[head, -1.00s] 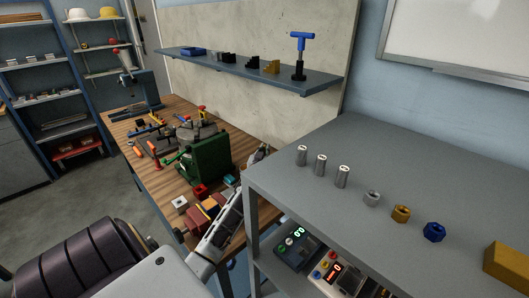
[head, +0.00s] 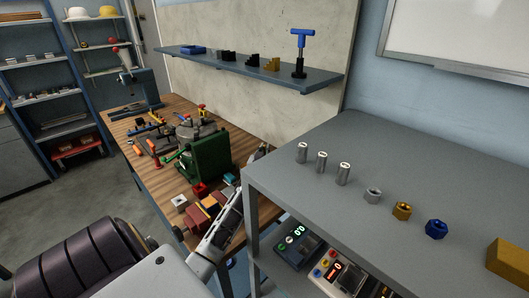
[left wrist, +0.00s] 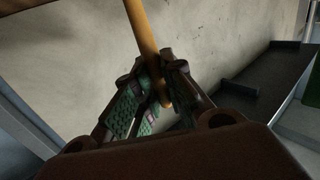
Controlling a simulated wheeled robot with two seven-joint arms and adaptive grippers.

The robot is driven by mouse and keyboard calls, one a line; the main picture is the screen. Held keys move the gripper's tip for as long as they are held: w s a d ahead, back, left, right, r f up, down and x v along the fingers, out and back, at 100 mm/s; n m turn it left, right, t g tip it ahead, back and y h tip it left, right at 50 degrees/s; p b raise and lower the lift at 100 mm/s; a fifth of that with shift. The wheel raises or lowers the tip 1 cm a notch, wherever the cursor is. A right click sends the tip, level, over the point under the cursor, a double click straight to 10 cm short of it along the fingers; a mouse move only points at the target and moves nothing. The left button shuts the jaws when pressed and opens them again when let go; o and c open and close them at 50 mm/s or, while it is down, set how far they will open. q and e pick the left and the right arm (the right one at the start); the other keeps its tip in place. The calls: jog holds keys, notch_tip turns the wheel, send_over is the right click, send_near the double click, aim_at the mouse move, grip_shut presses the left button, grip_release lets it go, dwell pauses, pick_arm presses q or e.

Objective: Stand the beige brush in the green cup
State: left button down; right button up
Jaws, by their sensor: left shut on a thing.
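My left gripper (left wrist: 158,92) shows in the left wrist view, its green-padded fingers closed around a slim tan handle (left wrist: 143,30). The handle looks like that of the beige brush. It slants up and slightly left out of the fingers, and its far end is out of frame or unclear. In the head view my left arm reaches over the wooden bench beside the grey cart, and the brush cannot be made out there. I cannot make out the green cup; only a green edge (left wrist: 312,84) shows at the right of the wrist view. My right gripper is not in view.
The grey cart top (head: 300,205) carries metal cylinders, nuts and a yellow block (head: 508,262). The wooden bench (head: 165,185) holds a green machine (head: 208,158) and coloured blocks. A wall shelf (head: 235,70) runs behind. A dark ledge (left wrist: 265,80) lies right of the fingers.

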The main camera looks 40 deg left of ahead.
pick_arm(q)
jog(key=shift+f+b, duration=0.45)
jog(key=shift+f, duration=0.1)
dwell(0.7)
jog(key=shift+f, duration=0.15)
dwell(1.0)
jog(key=c, duration=1.4)
grip_release()
jog(key=o, duration=0.4)
jog(key=shift+c, duration=0.2)
jog(key=shift+r+p, duration=2.65)
jog(key=shift+r, duration=0.4)
